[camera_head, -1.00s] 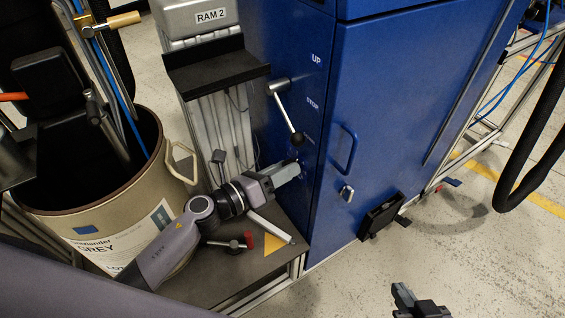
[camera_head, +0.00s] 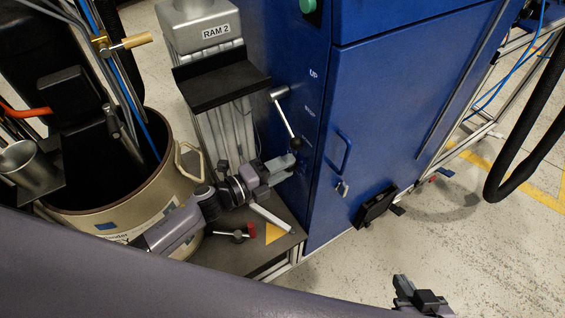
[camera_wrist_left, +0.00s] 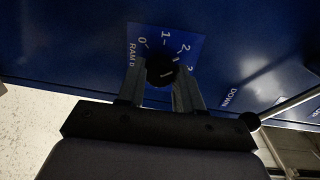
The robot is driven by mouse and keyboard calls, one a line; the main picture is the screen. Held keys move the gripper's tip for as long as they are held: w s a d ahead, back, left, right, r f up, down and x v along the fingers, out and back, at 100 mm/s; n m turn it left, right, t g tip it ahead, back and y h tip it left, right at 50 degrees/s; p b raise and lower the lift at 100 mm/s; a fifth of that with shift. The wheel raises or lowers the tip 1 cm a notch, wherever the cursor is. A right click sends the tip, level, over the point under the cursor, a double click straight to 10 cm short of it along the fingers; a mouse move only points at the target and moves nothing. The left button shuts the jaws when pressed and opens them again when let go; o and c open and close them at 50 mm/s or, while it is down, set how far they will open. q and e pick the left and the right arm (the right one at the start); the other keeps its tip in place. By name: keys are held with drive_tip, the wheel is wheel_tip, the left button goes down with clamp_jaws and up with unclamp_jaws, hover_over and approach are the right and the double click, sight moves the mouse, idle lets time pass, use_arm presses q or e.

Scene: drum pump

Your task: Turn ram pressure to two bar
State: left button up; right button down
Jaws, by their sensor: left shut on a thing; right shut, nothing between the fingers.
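The ram pressure knob (camera_wrist_left: 162,70) is a round black knob with a white pointer mark, on a blue dial plate (camera_wrist_left: 143,36) printed with 0, 1, 2 and a partly hidden number. In the left wrist view, my left gripper (camera_wrist_left: 161,80) is shut on it, one finger on each side. The pointer seems to lie between 1 and 2, but its exact reading is hard to tell. In the head view my left gripper (camera_head: 285,166) reaches the blue cabinet's side, hiding the knob. My right gripper (camera_head: 420,293) is shut and empty at the lower right, above the floor.
A lever (camera_head: 286,115) with a black ball end stands out from the blue cabinet (camera_head: 370,100) just above my left gripper. A drum (camera_head: 120,215) stands at the left. A red-handled valve (camera_head: 240,234) lies below my left arm.

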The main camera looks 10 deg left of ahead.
use_arm(q)
drive_tip(key=shift+n+p, duration=0.4)
drive_tip(key=shift+n, duration=0.5)
use_arm(e)
drive_tip(key=shift+r, duration=0.55)
use_arm(q)
drive_tip(key=o, duration=1)
drive_tip(key=shift+o, duration=0.2)
drive_tip(key=shift+a, duration=0.1)
